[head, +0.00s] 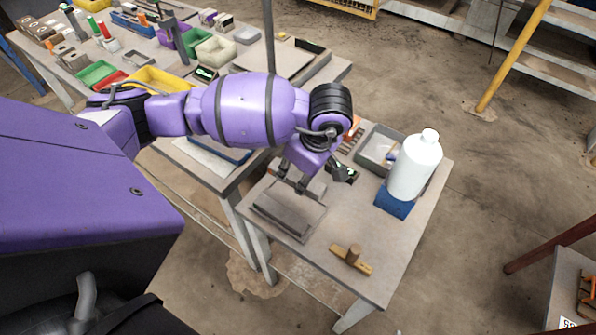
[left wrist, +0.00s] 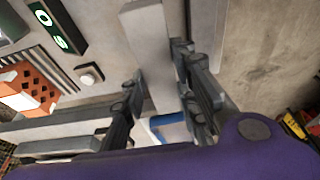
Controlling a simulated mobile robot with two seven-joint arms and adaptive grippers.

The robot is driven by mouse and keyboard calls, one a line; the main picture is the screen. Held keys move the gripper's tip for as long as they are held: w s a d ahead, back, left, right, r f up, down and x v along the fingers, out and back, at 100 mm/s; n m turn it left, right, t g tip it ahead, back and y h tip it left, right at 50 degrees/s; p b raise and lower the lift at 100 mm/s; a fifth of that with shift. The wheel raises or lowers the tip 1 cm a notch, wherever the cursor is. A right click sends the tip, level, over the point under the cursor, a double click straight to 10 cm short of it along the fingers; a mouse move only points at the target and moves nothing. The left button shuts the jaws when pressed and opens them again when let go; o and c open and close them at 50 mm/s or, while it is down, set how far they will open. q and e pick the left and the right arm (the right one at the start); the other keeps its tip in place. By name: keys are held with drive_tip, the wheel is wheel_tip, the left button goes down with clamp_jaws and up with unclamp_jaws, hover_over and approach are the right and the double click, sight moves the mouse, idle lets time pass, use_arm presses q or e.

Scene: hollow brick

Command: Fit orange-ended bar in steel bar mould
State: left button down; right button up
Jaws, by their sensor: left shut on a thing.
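My left gripper (head: 293,184) is over the near table, at the far edge of a flat grey steel mould (head: 285,213). In the left wrist view its two dark fingers (left wrist: 157,100) are shut on a plain grey bar (left wrist: 150,45) that sticks out between them. No orange end shows on this bar, and part of it is hidden by the fingers. I cannot tell whether the bar touches the mould. My right gripper is not in view.
A white bottle (head: 415,165) stands on a blue block (head: 395,200) at the right, beside a grey tray (head: 377,147). A wooden-handled brass tool (head: 351,260) lies in front. An orange hollow brick (left wrist: 30,88) and a lit display (left wrist: 52,28) are near the gripper.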

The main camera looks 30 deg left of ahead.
use_arm(q)
wheel_tip(320, 180, down, 2)
drive_tip(key=shift+f+b, duration=0.1)
drive_tip(key=shift+b, duration=0.3)
wheel_tip(320, 180, down, 3)
drive_tip(key=shift+f+b, duration=0.15)
drive_tip(key=shift+b, duration=0.65)
drive_tip(key=shift+r, duration=0.2)
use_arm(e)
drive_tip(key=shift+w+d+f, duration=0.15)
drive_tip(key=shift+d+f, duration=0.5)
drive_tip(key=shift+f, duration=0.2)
use_arm(q)
drive_tip(key=shift+f, duration=0.45)
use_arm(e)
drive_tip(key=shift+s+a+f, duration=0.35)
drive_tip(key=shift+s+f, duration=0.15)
use_arm(q)
drive_tip(key=shift+f, duration=0.3)
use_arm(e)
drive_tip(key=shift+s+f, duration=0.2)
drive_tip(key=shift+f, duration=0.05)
use_arm(q)
drive_tip(key=shift+b, duration=0.3)
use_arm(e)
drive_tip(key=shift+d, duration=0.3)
